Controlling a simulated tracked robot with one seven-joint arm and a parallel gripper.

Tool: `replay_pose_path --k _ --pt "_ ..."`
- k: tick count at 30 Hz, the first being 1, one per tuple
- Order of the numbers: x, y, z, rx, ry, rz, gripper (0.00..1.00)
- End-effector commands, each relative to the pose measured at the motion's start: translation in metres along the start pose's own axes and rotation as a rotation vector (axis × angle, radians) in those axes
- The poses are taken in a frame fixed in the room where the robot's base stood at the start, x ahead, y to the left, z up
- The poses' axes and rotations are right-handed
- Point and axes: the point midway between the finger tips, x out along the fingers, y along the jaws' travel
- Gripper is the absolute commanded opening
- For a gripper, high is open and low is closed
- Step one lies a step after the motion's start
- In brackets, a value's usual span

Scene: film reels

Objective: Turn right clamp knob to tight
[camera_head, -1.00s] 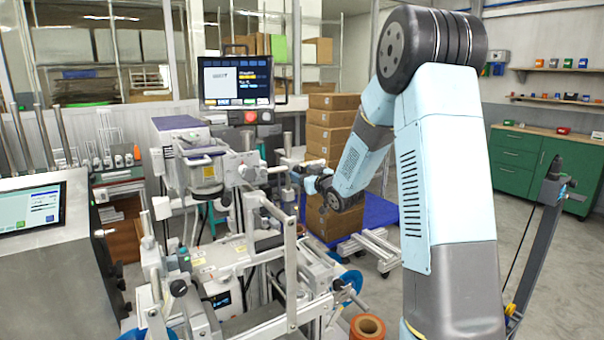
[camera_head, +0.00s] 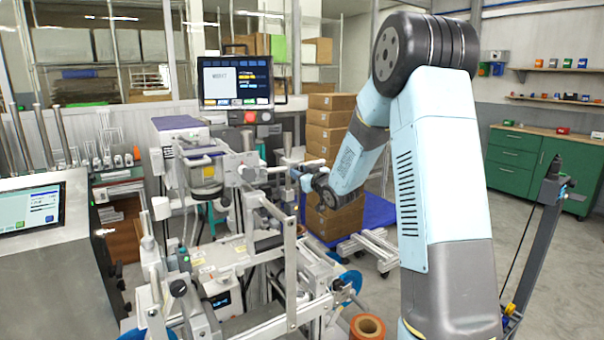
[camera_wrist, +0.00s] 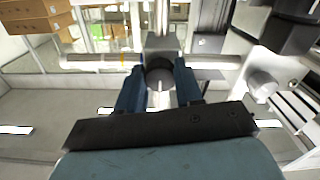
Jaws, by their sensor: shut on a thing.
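In the wrist view a dark round knob (camera_wrist: 160,73) sits on the end of a metal block on the machine. A pale line shows on the knob's lower face, but I cannot read its setting. My gripper (camera_wrist: 160,84) has its two blue fingers on either side of the knob and is shut on it. In the head view my gripper (camera_head: 299,178) reaches the right side of the labelling machine (camera_head: 248,200). The knob itself is too small and covered there to make out.
A monitor (camera_head: 236,82) with a red button stands above the machine. Stacked cardboard boxes (camera_head: 330,135) stand close behind my gripper. In the wrist view a horizontal metal bar (camera_wrist: 95,62) and a silver round knob (camera_wrist: 262,84) lie near the fingers. Open floor is at the right.

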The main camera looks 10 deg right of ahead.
Motion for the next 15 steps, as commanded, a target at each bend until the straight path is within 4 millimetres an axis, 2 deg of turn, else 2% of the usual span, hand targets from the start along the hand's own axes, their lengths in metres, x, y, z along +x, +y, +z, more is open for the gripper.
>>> replay_pose_path --k 1,3,4,15 --pt "-0.0001 0.0001 0.0 0.0 0.0 0.0 0.12" --pt "-0.0001 0.0001 0.0 0.0 0.0 0.0 0.06" --pt "-0.002 0.0061 0.0011 0.0 0.0 0.003 0.05" --pt "-0.0008 0.0023 0.0005 0.077 -0.001 0.003 0.05"
